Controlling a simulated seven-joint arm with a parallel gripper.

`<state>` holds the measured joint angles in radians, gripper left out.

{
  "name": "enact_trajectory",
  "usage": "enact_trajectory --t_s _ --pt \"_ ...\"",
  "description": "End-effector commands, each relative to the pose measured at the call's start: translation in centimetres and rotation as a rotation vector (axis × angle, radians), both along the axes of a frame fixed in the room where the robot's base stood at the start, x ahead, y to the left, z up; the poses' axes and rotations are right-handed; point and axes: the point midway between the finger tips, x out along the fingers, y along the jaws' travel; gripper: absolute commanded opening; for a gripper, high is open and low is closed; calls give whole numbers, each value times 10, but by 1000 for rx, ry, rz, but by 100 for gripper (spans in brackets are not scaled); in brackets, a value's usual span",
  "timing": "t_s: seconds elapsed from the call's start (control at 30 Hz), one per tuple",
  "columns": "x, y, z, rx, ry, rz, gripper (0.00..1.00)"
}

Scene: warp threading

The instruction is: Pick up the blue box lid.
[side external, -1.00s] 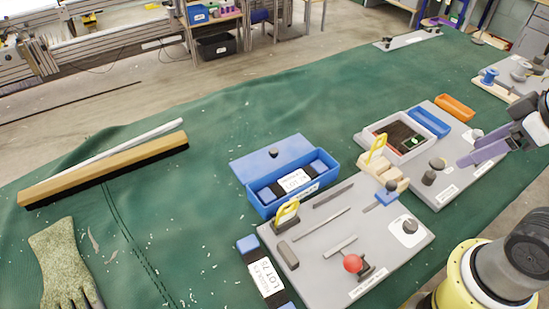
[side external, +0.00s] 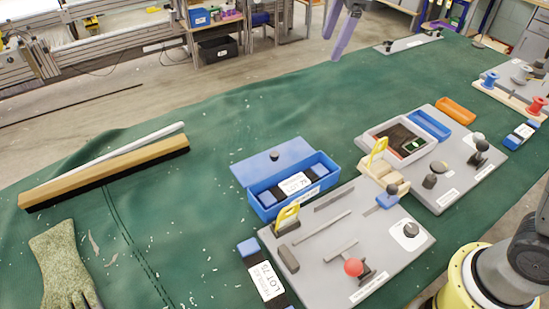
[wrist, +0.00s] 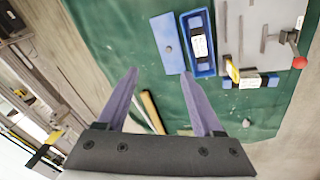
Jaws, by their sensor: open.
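The blue box lid (side external: 258,164) is a flat blue panel with a dark knob, lying on the green cloth directly behind the open blue box (side external: 264,205). In the wrist view the lid (wrist: 163,35) is left of the box (wrist: 204,69), ahead of my fingers. The box holds a black-and-blue bundle with a white label (side external: 295,183). My gripper (side external: 332,48) shows as purple fingers at the top of the side view, raised and well away from the lid. In the wrist view my gripper (wrist: 160,73) is open and empty.
A grey board with tools (side external: 330,262) stands right of the box, with a second board (side external: 462,185) beyond. A labelled bundle (side external: 263,275) lies in front. A wooden brush (side external: 110,168) and a glove (side external: 62,265) lie left. The cloth (side external: 230,125) behind the lid is clear.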

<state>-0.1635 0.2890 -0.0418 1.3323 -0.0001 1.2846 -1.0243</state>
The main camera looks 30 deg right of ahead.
Motion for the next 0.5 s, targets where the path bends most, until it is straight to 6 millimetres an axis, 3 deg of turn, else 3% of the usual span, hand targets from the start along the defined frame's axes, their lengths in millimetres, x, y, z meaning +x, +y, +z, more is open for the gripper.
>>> enact_trajectory --t_s 0.1,0.23,0.37,0.5 --pt "40 23 -38 -21 57 76 68" --pt "72 47 -87 -38 117 131 68" --pt "90 68 -138 -50 175 157 68" --pt "92 81 -181 -64 238 177 68"
